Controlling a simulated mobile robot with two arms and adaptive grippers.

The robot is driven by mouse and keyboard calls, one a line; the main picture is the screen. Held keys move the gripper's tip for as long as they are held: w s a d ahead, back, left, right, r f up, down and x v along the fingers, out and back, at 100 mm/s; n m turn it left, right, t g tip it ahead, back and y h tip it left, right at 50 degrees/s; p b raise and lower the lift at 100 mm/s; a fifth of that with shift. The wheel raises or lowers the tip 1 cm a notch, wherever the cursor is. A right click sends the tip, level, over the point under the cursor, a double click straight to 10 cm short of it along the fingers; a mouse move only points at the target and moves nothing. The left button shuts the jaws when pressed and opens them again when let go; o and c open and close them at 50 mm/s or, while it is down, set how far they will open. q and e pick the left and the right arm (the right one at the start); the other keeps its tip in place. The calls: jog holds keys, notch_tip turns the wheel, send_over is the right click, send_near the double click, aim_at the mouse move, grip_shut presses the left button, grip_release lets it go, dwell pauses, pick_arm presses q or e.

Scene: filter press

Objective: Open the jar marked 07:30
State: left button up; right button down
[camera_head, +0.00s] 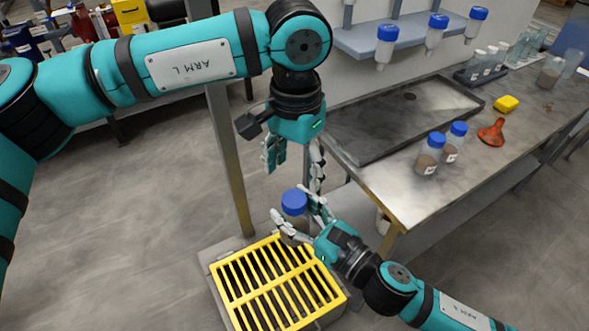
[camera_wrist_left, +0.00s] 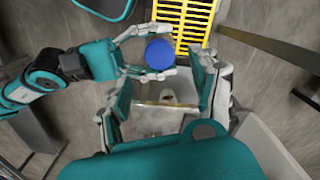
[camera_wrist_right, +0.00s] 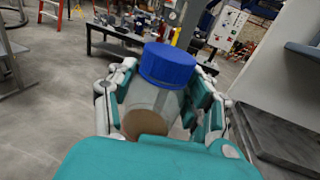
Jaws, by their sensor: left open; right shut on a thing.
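A clear jar with a blue lid and brown contents (camera_wrist_right: 150,108) is held upright by my right gripper (camera_head: 305,218), which is shut on its body. Its blue lid (camera_head: 294,202) is on. No label on this jar is readable. My left gripper (camera_head: 294,162) is open, pointing down above the jar; in the left wrist view the lid (camera_wrist_left: 159,54) lies just beyond its open fingers (camera_wrist_left: 163,100), and they do not touch it. Two more blue-lidded jars with brown contents, a front one (camera_head: 429,155) and a rear one (camera_head: 454,143), stand on the bench; their labels are too small to read.
A yellow floor grate (camera_head: 272,284) lies below the held jar. The steel bench (camera_head: 410,205) stands to the right, with a shallow tray (camera_head: 395,118), an orange funnel (camera_head: 492,132) and a yellow sponge (camera_head: 506,104). Several blue-capped bottles (camera_head: 386,45) hang from a wall shelf. A post (camera_head: 231,150) rises behind the grippers.

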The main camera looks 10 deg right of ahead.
aim_at(294, 198)
pick_arm(q)
notch_tip(294, 198, down, 7)
jog(key=shift+a+f, duration=0.1)
jog(key=shift+f, duration=0.05)
dwell(0.4)
jog(key=c, duration=1.2)
jog(key=n, duration=0.3)
jog(key=shift+c, duration=0.2)
jog(key=o, duration=1.3)
